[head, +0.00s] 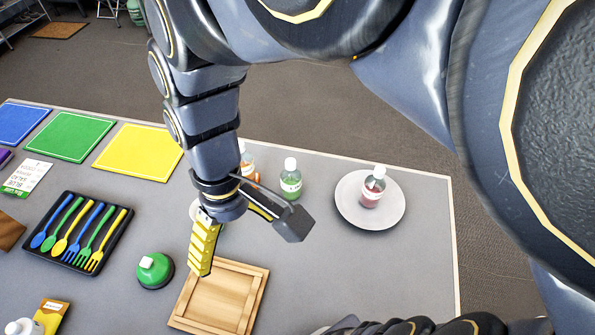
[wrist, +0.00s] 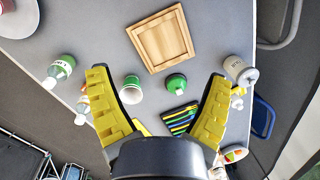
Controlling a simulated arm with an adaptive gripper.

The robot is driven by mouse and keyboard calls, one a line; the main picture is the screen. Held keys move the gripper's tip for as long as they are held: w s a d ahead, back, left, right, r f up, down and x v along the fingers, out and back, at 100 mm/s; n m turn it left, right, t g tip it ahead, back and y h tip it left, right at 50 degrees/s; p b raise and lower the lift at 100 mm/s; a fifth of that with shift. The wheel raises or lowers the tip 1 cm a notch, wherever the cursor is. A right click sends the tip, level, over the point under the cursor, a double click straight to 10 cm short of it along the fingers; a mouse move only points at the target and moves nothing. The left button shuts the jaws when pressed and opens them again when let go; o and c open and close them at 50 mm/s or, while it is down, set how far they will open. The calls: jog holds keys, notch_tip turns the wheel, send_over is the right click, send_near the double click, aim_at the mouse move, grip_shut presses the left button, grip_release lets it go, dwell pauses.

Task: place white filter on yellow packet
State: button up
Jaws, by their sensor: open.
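The yellow packet (head: 50,315) is at the lower left of the table in the head view, beside a small white object (head: 20,327) that may be the white filter and is cut by the frame edge. In the wrist view, a bit of yellow (wrist: 238,91) and a small white shape (wrist: 237,103) show beside the right finger, partly hidden. My gripper (head: 250,248) is open and empty, above the table near the wooden tray and well right of the packet. Its fingers also frame the wrist view (wrist: 160,88).
A green-topped object (head: 155,270), wooden tray (head: 218,300) and cutlery tray (head: 80,233) stand nearby. Behind my gripper are a green bottle (head: 290,183) and a plate (head: 348,213) bearing a red bottle (head: 372,188). A white can (wrist: 240,71) stands right in the wrist view.

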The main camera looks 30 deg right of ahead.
jog(key=s+d+r+m+h, duration=0.1)
jog(key=s+d+m, duration=0.2)
jog(key=s+d, duration=0.2)
jog(key=shift+s+m, duration=0.3)
jog(key=shift+s, duration=0.95)
